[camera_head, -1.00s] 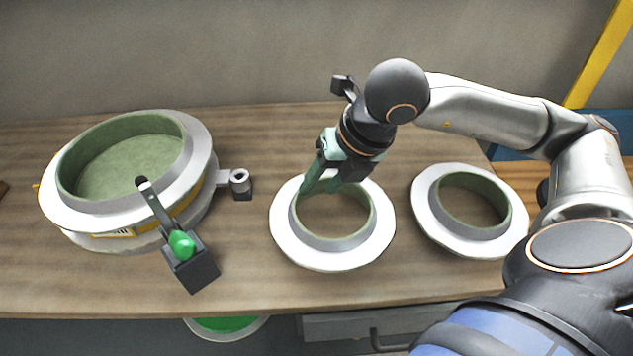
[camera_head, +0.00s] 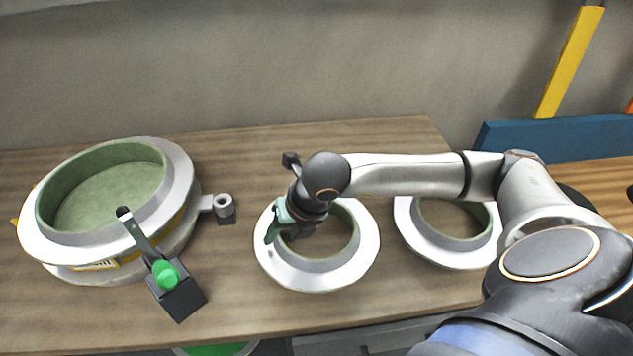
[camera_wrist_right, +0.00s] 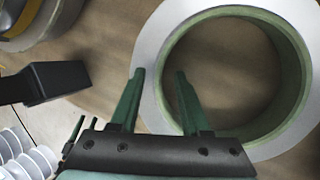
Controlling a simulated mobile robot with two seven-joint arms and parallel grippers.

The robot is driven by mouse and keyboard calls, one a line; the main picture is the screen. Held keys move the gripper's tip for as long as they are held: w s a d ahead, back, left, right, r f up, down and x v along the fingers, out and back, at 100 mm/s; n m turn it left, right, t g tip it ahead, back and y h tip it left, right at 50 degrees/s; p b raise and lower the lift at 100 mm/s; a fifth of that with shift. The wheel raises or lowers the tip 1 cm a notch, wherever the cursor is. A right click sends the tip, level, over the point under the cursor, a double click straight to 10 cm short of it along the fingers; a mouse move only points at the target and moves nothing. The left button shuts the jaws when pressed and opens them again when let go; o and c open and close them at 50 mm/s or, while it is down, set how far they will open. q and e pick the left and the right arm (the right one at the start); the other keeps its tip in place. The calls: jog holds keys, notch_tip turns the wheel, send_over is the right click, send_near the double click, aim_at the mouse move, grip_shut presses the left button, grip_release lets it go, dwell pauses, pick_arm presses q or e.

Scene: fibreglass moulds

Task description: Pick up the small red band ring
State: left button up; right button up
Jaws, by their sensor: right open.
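No plainly red ring shows in any view. Two white flanged rings with grey-green collars lie flat on the wooden table in the head view: the middle ring (camera_head: 322,276) and the right ring (camera_head: 449,255). My right gripper (camera_head: 275,235) is over the left side of the middle ring, its arm hiding part of that ring's top. In the right wrist view, the open green fingers of the gripper (camera_wrist_right: 160,75) stand apart near the left wall of a ring (camera_wrist_right: 300,75). Nothing is held between them. Whether they touch the ring, I cannot tell. My left gripper is not in view.
A large round mould (camera_head: 40,225) with a green inside stands at the left. A black block with a green knob (camera_head: 166,274) and an upright lever is in front of it. A small grey cylinder (camera_head: 224,206) sits beside the mould. Bare table lies behind the rings.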

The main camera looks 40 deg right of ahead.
jog(key=shift+f, duration=0.1)
jog(key=shift+c, duration=0.3)
grip_shut()
dwell(1.0)
